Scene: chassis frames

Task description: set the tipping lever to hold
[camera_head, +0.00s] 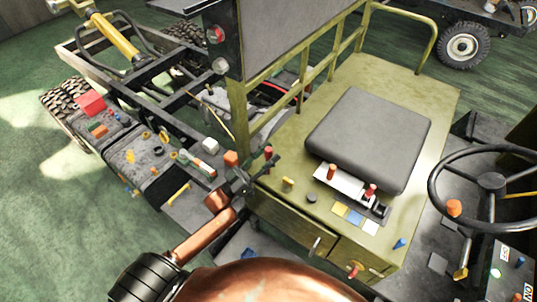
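Several knobbed levers show, and I cannot tell by any label which one is the tipping lever. Two red-knobbed levers, one on the left (331,172) and one on the right (370,190), stand in a white and black console in front of the grey seat. A red-knobbed lever (268,153) and an orange knob (231,158) stand at the left edge of the olive seat box. My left gripper (256,172) is close beside these two, its dark fingers near the red-knobbed one. Contact and finger opening are unclear. My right gripper is out of view.
Yellow, blue and white plates (354,217) lie beside the console. A steering wheel (491,181) and an orange knob (454,208) are at the right. Olive railings (333,55) rise behind the seat (369,138). Small parts lie on the dark chassis deck (140,160).

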